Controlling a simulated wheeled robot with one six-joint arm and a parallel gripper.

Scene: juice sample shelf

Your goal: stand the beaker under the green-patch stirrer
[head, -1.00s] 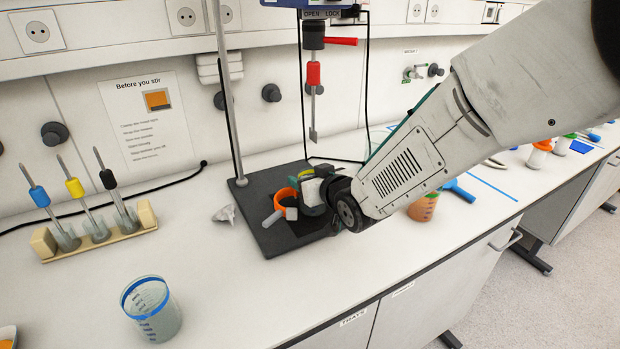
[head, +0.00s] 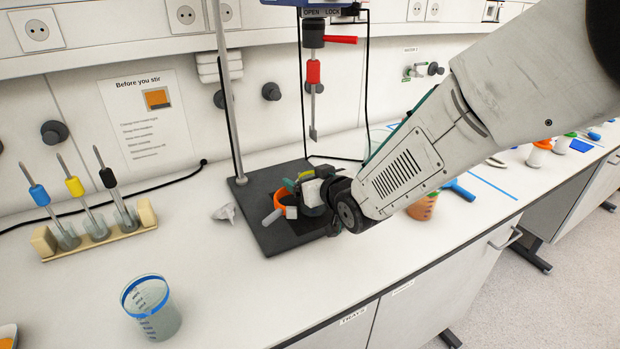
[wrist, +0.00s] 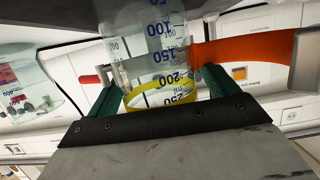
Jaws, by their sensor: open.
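A clear beaker with a yellow rim band (wrist: 160,94) and blue measuring marks sits between my gripper's green fingers in the wrist view. My gripper (wrist: 160,88) is open around it. In the head view my gripper (head: 308,187) is low over the dark stand base (head: 272,236), and my wrist hides most of the beaker. The stirrer hanging above this base (head: 313,72) carries a red patch. I see no green-patch stirrer.
A blue-rimmed beaker (head: 155,318) stands at the front left. A rack (head: 100,240) holds blue-, yellow- and black-patch stirrers. An orange-brown container (head: 423,208) is right of my arm. The front-middle bench is clear.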

